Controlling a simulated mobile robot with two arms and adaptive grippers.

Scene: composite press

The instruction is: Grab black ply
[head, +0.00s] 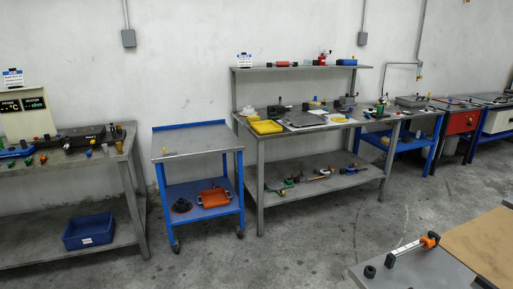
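I cannot pick out the black ply with certainty. A dark flat sheet or plate (300,121) lies on the top of the grey workbench (345,171) in the middle, among small tools, but it is too small to tell what it is. Neither of my grippers shows in the head view.
A bench at the left holds a blue bin (88,231) below. A brown board (480,245) is near at lower right. The middle floor is clear.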

